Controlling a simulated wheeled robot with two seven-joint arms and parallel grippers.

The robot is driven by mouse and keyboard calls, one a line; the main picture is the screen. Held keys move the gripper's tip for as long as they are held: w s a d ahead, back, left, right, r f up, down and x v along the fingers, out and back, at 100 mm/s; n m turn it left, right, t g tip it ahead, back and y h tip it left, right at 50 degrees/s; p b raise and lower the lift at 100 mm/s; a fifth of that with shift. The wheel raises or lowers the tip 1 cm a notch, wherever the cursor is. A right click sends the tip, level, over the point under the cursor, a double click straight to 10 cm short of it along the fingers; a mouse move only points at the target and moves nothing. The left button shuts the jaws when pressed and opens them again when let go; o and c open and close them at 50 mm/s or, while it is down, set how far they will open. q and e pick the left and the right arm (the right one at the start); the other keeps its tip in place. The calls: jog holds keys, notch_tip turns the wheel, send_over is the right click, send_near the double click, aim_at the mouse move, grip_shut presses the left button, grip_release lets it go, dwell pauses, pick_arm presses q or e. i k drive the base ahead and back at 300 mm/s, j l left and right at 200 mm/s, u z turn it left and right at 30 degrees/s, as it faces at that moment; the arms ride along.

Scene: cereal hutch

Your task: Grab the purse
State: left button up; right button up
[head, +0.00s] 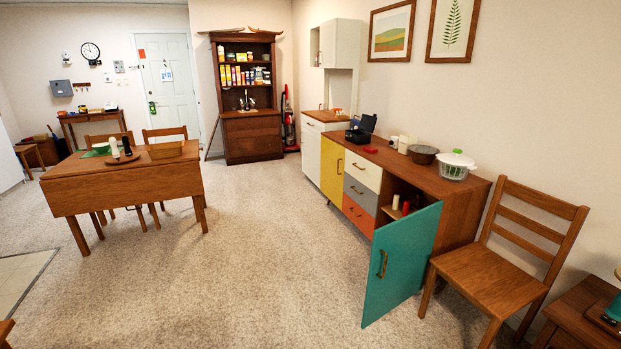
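I cannot clearly make out a purse in the head view. A small green item (152,107) hangs at the handle side of the white door (166,75) at the back, too small to identify. A dark open-lidded case (360,132) sits on the long wooden sideboard (405,165) at the right, with a small red item (370,150) beside it. Neither of my grippers shows in this view.
The sideboard's teal door (402,262) stands open into the room. A wooden chair (497,287) is at right, a drop-leaf table (125,187) with chairs at left. A dark hutch (252,149) stands at the back. Carpet between is clear.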

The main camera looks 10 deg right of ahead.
aim_at(367, 149)
jog(key=i+u, duration=0.1)
jog(key=i, duration=0.65)
jog(key=i+u, duration=0.1)
jog(key=i, duration=0.6)
jog(key=i+l, duration=0.15)
jog(key=i, duration=0.6)
jog(key=i+l+u, duration=0.15)
jog(key=i, duration=0.55)
